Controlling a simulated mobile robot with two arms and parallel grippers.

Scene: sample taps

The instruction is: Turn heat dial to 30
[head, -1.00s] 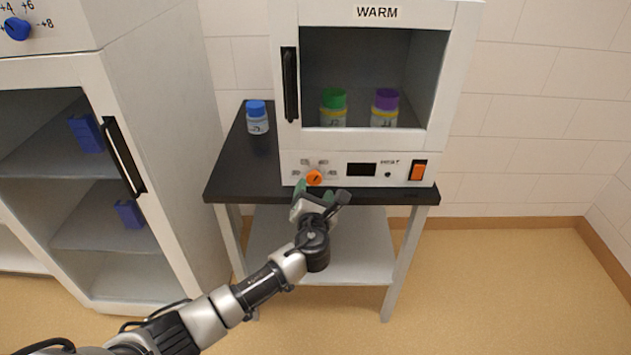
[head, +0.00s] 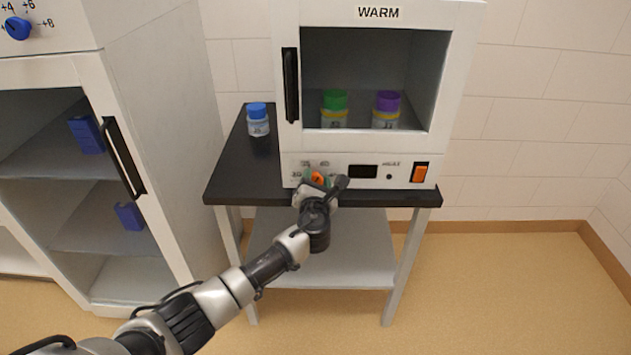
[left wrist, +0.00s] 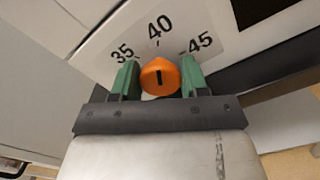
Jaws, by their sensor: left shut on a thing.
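The orange heat dial (head: 317,178) is on the lower left of the front panel of the white WARM cabinet (head: 335,147). In the left wrist view the dial (left wrist: 160,77) carries a black mark, lined up about with the 40 label (left wrist: 159,26). The 35 label (left wrist: 122,54) and the 45 label (left wrist: 201,42) sit to either side. The 30 label (head: 297,175) shows faintly left of the dial in the head view. My left gripper (head: 317,181) is shut on the dial, its green fingertips on both sides. My right gripper is not in view.
A black-topped table (head: 240,170) bears the cabinet and a blue-capped bottle (head: 258,121). A green-capped (head: 334,102) and a purple-capped jar (head: 386,103) stand inside. The panel has a dark display (head: 363,171) and an orange switch (head: 420,173). Another cabinet (head: 165,120) stands left.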

